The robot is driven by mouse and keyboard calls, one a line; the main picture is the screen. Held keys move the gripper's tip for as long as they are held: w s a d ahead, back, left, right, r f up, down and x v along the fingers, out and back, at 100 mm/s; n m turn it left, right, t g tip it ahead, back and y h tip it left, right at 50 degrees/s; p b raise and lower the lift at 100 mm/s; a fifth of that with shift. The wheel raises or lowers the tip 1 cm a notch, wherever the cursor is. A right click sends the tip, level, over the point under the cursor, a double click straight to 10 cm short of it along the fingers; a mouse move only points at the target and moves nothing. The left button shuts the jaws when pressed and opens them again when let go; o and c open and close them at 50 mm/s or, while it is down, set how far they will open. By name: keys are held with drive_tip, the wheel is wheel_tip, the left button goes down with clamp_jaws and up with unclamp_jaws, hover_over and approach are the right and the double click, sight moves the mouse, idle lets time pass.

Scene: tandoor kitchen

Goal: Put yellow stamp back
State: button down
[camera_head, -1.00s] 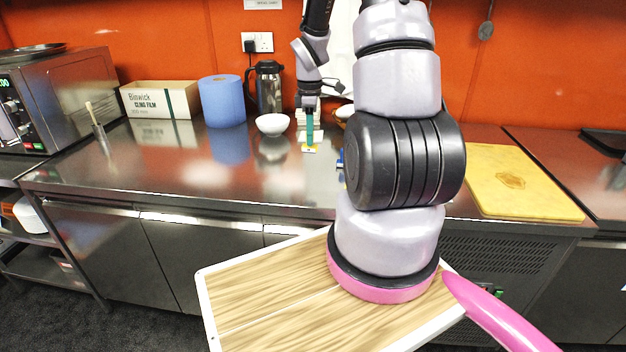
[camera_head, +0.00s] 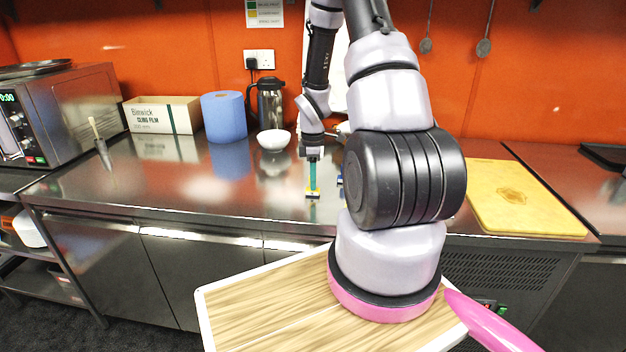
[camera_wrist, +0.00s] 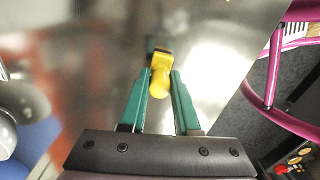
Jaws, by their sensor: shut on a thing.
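The yellow stamp (camera_wrist: 160,76) is in the wrist view, with a rounded yellow handle and a dark end. It is between the tips of my gripper's green fingers (camera_wrist: 159,88), which are shut on it. In the head view my gripper (camera_head: 313,180) points down over the front part of the steel counter (camera_head: 235,195). The stamp (camera_head: 312,194) shows small at the fingertips. I cannot tell whether its base touches the counter. A small blue item (camera_head: 340,180) is just right of the gripper, mostly hidden behind my arm.
A white bowl (camera_head: 274,140), a dark flask (camera_head: 268,103), a blue roll (camera_head: 225,117) and a cling film box (camera_head: 163,114) stand at the back. A microwave (camera_head: 65,110) is at the left. A yellow cutting board (camera_head: 525,205) lies at the right.

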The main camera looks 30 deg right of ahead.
drive_tip(key=shift+f, duration=0.15)
drive_tip(key=c, duration=0.6)
unclamp_jaws()
drive_tip(key=shift+c, duration=0.2)
drive_tip(key=s+a+r+m+t, duration=0.1)
drive_tip(key=s+a+r+m, duration=0.1)
drive_tip(key=r, duration=0.7)
drive_tip(key=s+a+r+m+t, duration=0.1)
drive_tip(key=s+a+r+m, duration=0.15)
drive_tip(key=r, duration=0.75)
drive_tip(key=s+a+r+m+t, duration=0.1)
drive_tip(key=r+m, duration=0.2)
drive_tip(key=r, duration=0.6)
drive_tip(key=s+a+r+m+t+y, duration=0.1)
drive_tip(key=s+a+r+m+t, duration=0.1)
drive_tip(key=s+a+r+m, duration=0.2)
drive_tip(key=s+a+r+m+t+y, duration=0.1)
drive_tip(key=s+a+r+m, duration=0.3)
drive_tip(key=s+r, duration=0.4)
drive_tip(key=shift+s+m+t, duration=0.6)
drive_tip(key=shift+s+m, duration=0.25)
drive_tip(key=shift+s, duration=0.25)
